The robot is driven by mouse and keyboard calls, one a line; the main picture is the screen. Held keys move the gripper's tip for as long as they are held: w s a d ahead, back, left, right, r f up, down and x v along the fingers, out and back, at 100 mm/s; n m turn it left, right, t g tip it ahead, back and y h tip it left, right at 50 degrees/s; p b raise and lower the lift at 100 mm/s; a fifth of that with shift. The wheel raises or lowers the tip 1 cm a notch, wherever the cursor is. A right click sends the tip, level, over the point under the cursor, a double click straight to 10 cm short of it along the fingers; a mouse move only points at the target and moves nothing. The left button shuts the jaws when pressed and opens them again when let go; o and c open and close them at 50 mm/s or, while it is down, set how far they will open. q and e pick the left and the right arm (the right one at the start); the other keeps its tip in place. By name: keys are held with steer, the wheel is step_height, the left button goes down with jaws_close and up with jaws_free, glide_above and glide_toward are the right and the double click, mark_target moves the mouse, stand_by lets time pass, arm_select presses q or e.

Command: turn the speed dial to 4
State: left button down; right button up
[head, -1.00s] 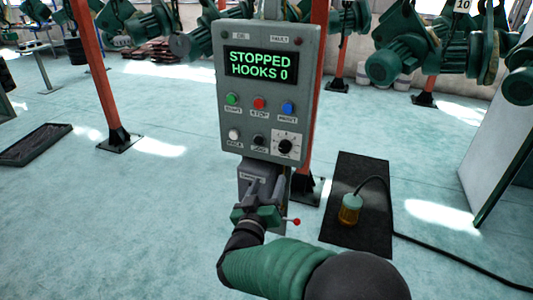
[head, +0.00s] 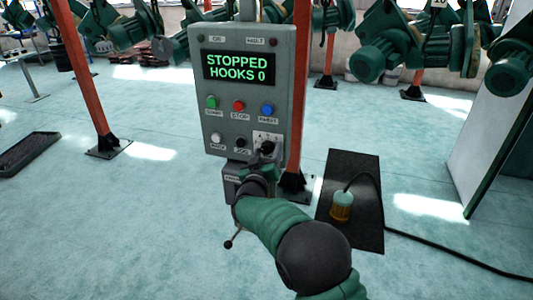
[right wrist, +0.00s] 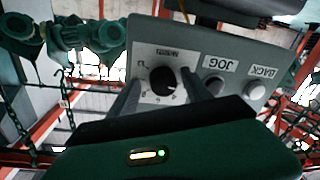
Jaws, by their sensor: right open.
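The speed dial is a black round knob on a white plate at the lower right of the grey control panel (head: 243,133). In the head view the dial (head: 267,147) is partly covered by my right gripper (head: 262,160). In the right wrist view the dial (right wrist: 163,79) sits between the two fingers of my open right gripper (right wrist: 162,93), one finger on each side. I cannot tell whether they touch it. A pale mark shows on the knob's lower right edge in that view; the number it points at is too small to read surely. My left gripper is out of view.
The green display (head: 238,68) reads STOPPED, HOOKS 0. A thin rod with a round end (head: 229,244) shows below.

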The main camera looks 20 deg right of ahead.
steer(key=shift+c, duration=0.6)
steer(key=shift+a, duration=0.1)
steer(key=shift+c, duration=1.2)
steer(key=shift+a+r, duration=0.1)
steer(key=shift+a, duration=0.25)
steer(key=c, duration=0.5)
jaws_close()
steer(key=shift+d, duration=0.15)
steer(key=m+b, duration=0.2)
steer(key=m, duration=0.1)
steer(key=shift+f+m+b, duration=0.25)
steer(key=shift+m+b, duration=0.05)
steer(key=shift+b, duration=0.1)
steer(key=shift+m+b, duration=1.35)
steer(key=shift+m, duration=0.85)
steer(key=shift+r, duration=0.1)
